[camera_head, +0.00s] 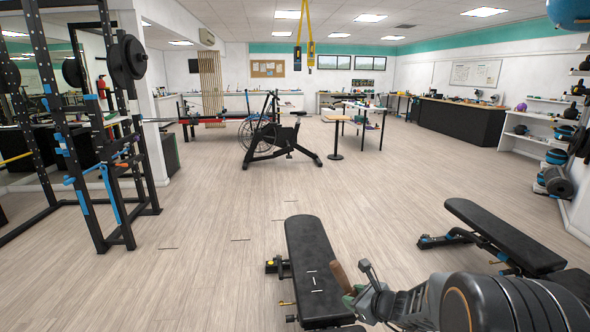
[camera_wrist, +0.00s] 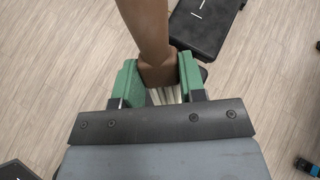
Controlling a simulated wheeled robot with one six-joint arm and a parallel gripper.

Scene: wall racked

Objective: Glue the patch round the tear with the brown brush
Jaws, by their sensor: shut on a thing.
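My gripper (camera_wrist: 158,80) has green finger pads and is shut on a brown brush (camera_wrist: 147,25). Its brown handle points away from the palm, and pale strips that may be bristles show between the fingers. In the head view my gripper (camera_head: 354,292) is at the lower middle, with the brown brush (camera_head: 341,276) sticking up from it. It is over or beside the right edge of a black padded bench (camera_head: 308,240); the height is unclear. Small white marks lie on that pad; I cannot tell whether they are the tear or patch. The bench also shows in the wrist view (camera_wrist: 205,28).
A second black bench (camera_head: 500,235) stands to the right. A black rack (camera_head: 115,190) with weights is at the left. An exercise bike (camera_head: 280,135) and small tables (camera_head: 365,120) stand farther back. The wooden floor between is mostly free, with a few thin dark marks.

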